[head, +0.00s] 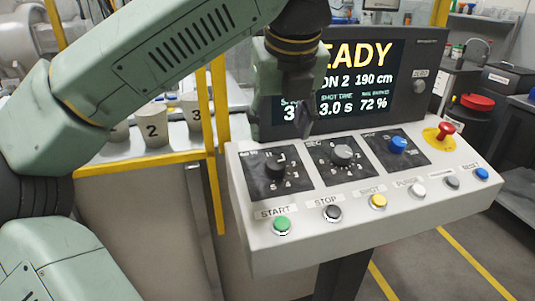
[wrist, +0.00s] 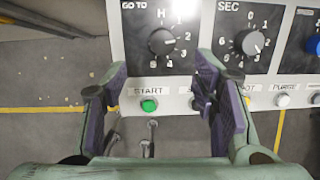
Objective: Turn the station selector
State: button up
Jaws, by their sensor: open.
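The left dial (head: 277,167), a black round knob on a dark numbered plate, sits on the sloping control panel (head: 300,238). In the wrist view this dial (wrist: 162,41) lies under the label "GO TO", and its white mark appears to point right, near the 2. My gripper (head: 304,122) is above the panel's rear, in front of the screen. In the wrist view my gripper (wrist: 160,82) is open and empty, with one finger each side of the dial's column and the dial beyond the fingertips. Contact with the panel cannot be told.
A middle "SEC" dial (wrist: 252,42) and a blue knob (head: 398,144) sit to the right. Several push buttons, including green START (head: 282,224), line the front. A red emergency knob (head: 446,129) is at right. The screen (head: 365,78) partly reads "READY". Numbered cups (head: 152,125) stand left behind a yellow rail.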

aim_at(276, 163)
jog(key=p+x, duration=0.2)
jog(key=x, duration=0.8)
jog(key=shift+d+f, duration=0.15)
jog(key=shift+c, duration=0.3)
jog(key=c, duration=1.1)
